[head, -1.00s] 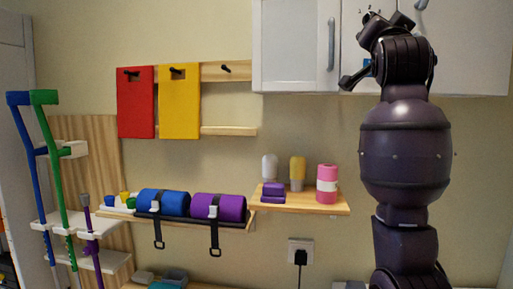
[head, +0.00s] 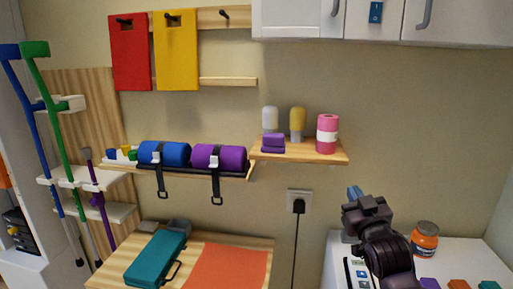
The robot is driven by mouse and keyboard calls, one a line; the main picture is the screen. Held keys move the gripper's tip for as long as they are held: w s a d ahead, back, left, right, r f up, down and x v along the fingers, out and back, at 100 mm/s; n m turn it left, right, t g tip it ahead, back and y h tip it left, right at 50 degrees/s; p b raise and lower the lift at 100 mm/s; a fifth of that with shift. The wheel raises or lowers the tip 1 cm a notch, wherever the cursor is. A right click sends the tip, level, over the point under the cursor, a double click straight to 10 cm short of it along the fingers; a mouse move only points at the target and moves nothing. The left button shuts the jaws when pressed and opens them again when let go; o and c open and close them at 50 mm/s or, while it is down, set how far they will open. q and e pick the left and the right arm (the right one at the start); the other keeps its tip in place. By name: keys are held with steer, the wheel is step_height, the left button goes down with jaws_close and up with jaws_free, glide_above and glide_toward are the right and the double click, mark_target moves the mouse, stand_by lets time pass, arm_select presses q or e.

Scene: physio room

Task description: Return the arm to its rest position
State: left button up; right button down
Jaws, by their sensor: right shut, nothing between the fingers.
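My right gripper (head: 366,208) is dark and shows at the lower right, low over the white counter (head: 459,248). Its fingers are shut and it looks empty. The arm behind it runs down out of the picture's bottom edge. My left gripper is not in view.
A teal case (head: 156,258) and an orange mat (head: 226,267) lie on the wooden table. A shelf (head: 298,151) and a white cabinet (head: 300,20) are above.

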steer(key=s+d+f+g, duration=0.1)
steer(key=s+f+g, duration=0.1)
steer(key=s+f, duration=0.45)
steer(key=s+f+m+g, duration=0.1)
steer(key=s+f, duration=0.2)
steer(key=f, duration=0.7)
steer(key=s+d+f+g, duration=0.1)
steer(key=s+f+g, duration=0.1)
steer(key=s+f, duration=0.45)
steer(key=s+d+f+m+g+h, duration=0.1)
steer(key=s+f+g, duration=0.3)
steer(key=s+f, duration=1)
steer(key=shift+s+d+h, duration=0.3)
steer(key=shift+s+d, duration=0.4)
steer(key=shift+s, duration=0.05)
